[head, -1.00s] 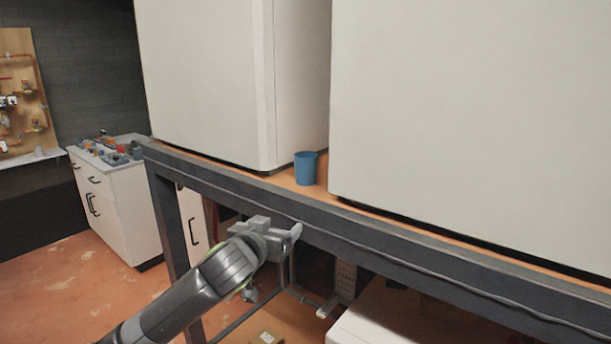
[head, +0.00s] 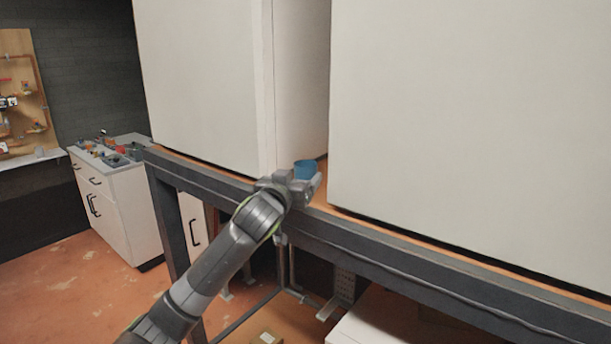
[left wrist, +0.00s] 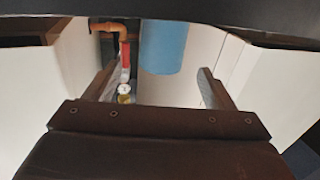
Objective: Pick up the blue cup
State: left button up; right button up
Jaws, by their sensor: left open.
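The blue cup (head: 305,168) stands on the orange-brown shelf top, in the gap between two large white boxes. In the head view my left gripper (head: 306,187) is right in front of the cup and hides its lower part. In the left wrist view the cup (left wrist: 165,47) shows at the top middle. My left gripper (left wrist: 157,76) is open there, with one finger to each side of the cup's line. The cup looks to be ahead of the fingertips; I cannot tell whether it is between them. My right gripper is not in view.
A large white box (head: 205,80) stands left of the cup and another white box (head: 470,110) stands right, leaving a narrow gap. The dark shelf edge (head: 400,253) runs in front. A white cabinet (head: 115,205) with small items stands at the left.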

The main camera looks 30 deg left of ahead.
aim_at(302, 173)
pick_arm(q)
jog(key=shift+w+a, duration=0.1)
jog(key=shift+w, duration=0.45)
jog(key=shift+w+a+r+p, duration=0.1)
jog(key=shift+w+a+p, duration=0.05)
jog(key=shift+w+p, duration=0.3)
jog(key=p+x, duration=0.1)
jog(key=x, duration=0.2)
jog(key=shift+a+p, duration=0.1)
jog(key=shift+p, duration=0.2)
jog(key=shift+w+a, duration=0.1)
jog(key=shift+w, duration=0.55)
jog(key=shift+f, duration=0.25)
